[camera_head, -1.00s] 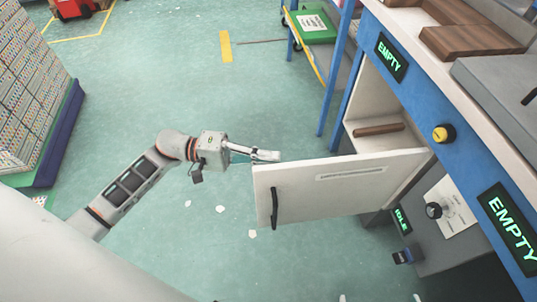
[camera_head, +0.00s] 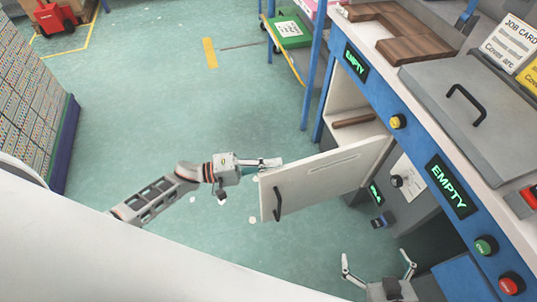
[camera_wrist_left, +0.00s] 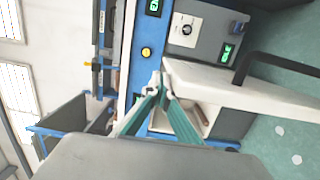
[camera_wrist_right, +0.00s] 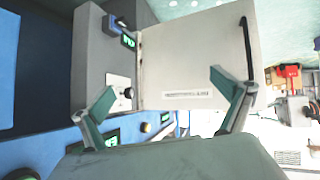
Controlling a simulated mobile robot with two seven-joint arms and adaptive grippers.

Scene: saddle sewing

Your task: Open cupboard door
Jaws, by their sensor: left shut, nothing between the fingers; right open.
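The white cupboard door (camera_head: 330,170) stands ajar, swung out from the blue workbench, with its black handle (camera_head: 278,203) near the free edge. The open cupboard (camera_head: 345,100) shows a brown bar on its shelf. My left gripper (camera_head: 272,163) is shut and empty at the door's free top corner, on the inner side; whether it touches cannot be told. In the left wrist view its fingers (camera_wrist_left: 160,78) meet beside the door (camera_wrist_left: 240,90). My right gripper (camera_head: 377,262) is open and empty at the bottom, apart from the door. Its wrist view shows the door's outer face (camera_wrist_right: 185,60).
The bench carries a grey lidded box (camera_head: 480,90), buttons and "EMPTY" displays (camera_head: 451,187). A pallet stack (camera_head: 35,100) stands at the left.

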